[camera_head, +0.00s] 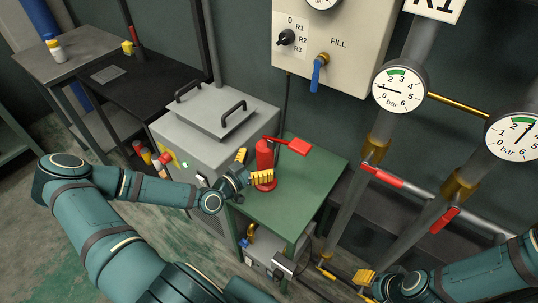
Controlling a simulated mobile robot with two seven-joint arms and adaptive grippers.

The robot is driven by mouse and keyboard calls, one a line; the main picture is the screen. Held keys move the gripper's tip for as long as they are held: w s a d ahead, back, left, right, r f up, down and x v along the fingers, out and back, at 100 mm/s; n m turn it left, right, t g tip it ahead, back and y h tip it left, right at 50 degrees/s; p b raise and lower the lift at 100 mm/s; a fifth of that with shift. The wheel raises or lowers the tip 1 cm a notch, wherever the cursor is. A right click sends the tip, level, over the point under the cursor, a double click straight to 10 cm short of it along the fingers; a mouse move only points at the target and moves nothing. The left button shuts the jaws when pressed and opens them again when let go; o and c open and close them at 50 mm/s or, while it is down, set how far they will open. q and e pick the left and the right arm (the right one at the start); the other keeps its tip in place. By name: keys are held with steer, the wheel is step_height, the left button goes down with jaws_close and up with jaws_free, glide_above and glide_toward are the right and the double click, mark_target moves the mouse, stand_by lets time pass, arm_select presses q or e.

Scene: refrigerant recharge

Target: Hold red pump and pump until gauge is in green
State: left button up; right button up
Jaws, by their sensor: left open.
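The red pump (264,158) stands upright on the green table (303,192), with a red handle (292,146) reaching out to its right. My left gripper (250,166) is open, its yellow fingers just left of the pump body; I cannot tell whether they touch it. The middle gauge (399,87) has a green band at the top, and its needle points left, outside the green. The right gauge (513,136) has its needle pointing to the upper right. A third gauge (322,3) is cut off at the top edge. My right gripper (365,284) is low at the bottom right, partly hidden.
A grey box with handles (215,115) stands left of the green table. A panel (335,45) carries a selector knob (287,37) and a blue FILL valve (318,73). Pipes with red valve levers (382,176) stand at right. Dark and grey tables are at upper left.

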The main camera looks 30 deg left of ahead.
arm_select(q)
steer(key=shift+x, duration=2.35)
steer(key=c, duration=1.6)
